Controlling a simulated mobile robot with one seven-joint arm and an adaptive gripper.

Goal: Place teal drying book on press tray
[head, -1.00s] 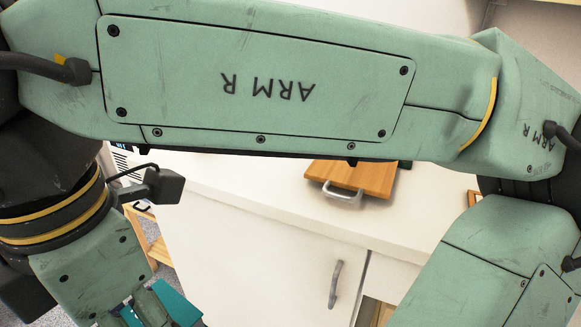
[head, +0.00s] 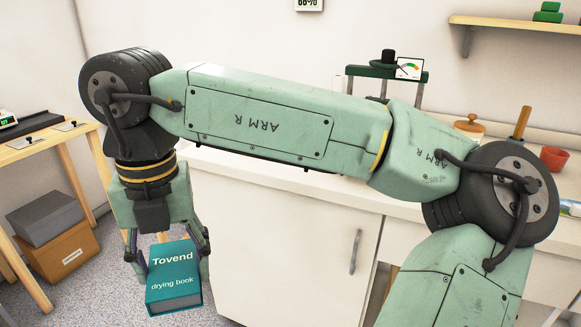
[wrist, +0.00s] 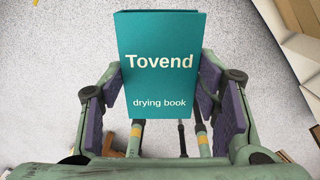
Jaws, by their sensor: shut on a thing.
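The teal drying book (head: 174,285), labelled "Tovend drying book", hangs in my gripper (head: 168,262) at the lower left of the head view, over the grey floor and left of the white cabinet. In the wrist view the book (wrist: 160,40) stands between the two purple-padded fingers of my gripper (wrist: 166,92), with its cover towards the camera. The fingers are shut on its sides. The press tray cannot be made out now; my arm covers part of the counter.
A dark green press frame (head: 385,75) stands on the white counter (head: 240,178) behind my arm. A red pot (head: 554,159) is at the right. A wooden table (head: 40,142) is at the left, with boxes (head: 58,245) beneath it. Open floor lies between.

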